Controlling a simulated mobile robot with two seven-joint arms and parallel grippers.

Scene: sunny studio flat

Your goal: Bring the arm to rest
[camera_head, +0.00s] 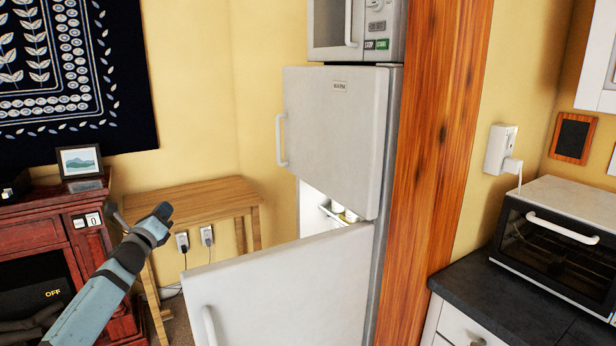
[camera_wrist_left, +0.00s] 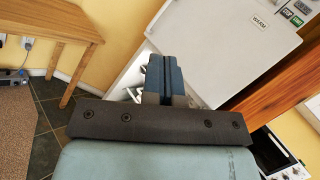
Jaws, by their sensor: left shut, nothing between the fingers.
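My left arm comes in from the lower left in the head view, raised and angled toward the fridge. Its gripper (camera_head: 163,211) is in front of the wooden side table and left of the fridge, apart from the fridge door. In the left wrist view the two fingers (camera_wrist_left: 165,78) are pressed together with nothing between them. My right gripper is not in view.
The fridge's lower door (camera_head: 285,290) stands open into the room, showing part of the inside. Its upper door (camera_head: 335,135) bears a label. A wooden side table (camera_head: 190,200) and a red cabinet (camera_head: 35,235) stand left. A toaster oven (camera_head: 560,240) sits on the right counter.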

